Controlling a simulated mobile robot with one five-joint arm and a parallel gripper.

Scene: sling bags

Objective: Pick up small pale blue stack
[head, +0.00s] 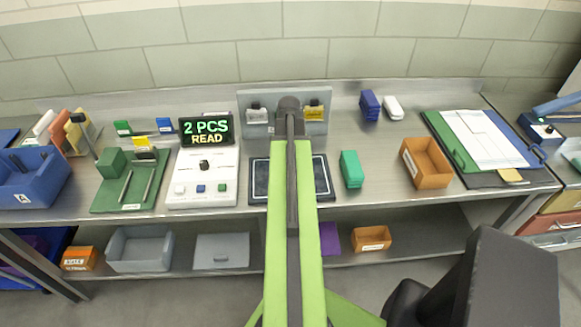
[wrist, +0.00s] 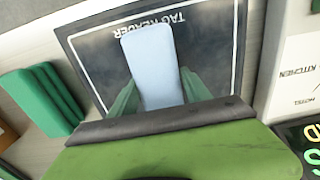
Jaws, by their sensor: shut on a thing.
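The small pale blue stack (wrist: 152,62) shows in the wrist view, between the two green fingers of my gripper (wrist: 160,82). The gripper is shut on it, with a finger along each side. The stack is over the dark tag reader pad (wrist: 222,45), which has a thin pale border and lettering. I cannot tell whether the stack touches the pad or is held above it. In the head view my arm hides the stack and the gripper, and only the sides of the pad (head: 322,180) show.
A green stack (head: 350,168) stands right of the pad, also in the wrist view (wrist: 42,98). The reader's display (head: 206,131) shows "2 PCS READ". An orange bin (head: 427,162) is further right. Blue (head: 370,105) and white (head: 393,107) stacks stand at the back.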

